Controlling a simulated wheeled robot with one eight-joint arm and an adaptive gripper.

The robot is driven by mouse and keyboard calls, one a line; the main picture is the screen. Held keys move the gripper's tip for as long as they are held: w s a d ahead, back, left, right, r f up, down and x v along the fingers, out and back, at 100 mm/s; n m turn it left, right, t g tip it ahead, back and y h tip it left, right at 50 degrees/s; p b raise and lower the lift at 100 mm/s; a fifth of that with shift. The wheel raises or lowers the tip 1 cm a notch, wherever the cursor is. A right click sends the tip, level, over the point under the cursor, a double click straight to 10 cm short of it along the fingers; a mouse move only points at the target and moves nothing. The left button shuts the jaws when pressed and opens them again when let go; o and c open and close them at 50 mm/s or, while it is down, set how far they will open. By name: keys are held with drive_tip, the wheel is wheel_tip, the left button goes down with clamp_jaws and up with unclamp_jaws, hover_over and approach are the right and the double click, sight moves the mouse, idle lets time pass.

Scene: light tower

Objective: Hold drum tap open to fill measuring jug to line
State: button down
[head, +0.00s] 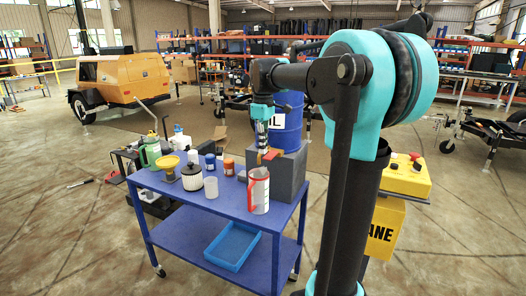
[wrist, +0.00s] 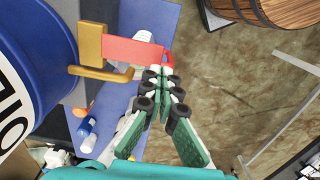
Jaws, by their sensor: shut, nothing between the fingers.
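The measuring jug (head: 258,191), pale with red edging and a red handle, stands upright on the trolley below the tap. Its fill level is not readable. My gripper (wrist: 164,77) is shut and empty, fingertips close to the lever's free end; I cannot tell whether they touch.
A blue tray (head: 232,246) lies on the lower shelf.

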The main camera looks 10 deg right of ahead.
drive_tip(key=shift+f, duration=0.85)
drive_tip(key=shift+s+a+f+t+h, duration=0.1)
drive_tip(key=shift+f+t+h, duration=0.2)
drive_tip(key=shift+f+t, duration=0.1)
wheel_tip(320, 180, down, 3)
drive_tip(key=t+h, duration=0.2)
drive_tip(key=t, duration=0.1)
drive_tip(key=shift+s+a, duration=0.1)
drive_tip(key=shift+s, duration=0.05)
idle(6.1)
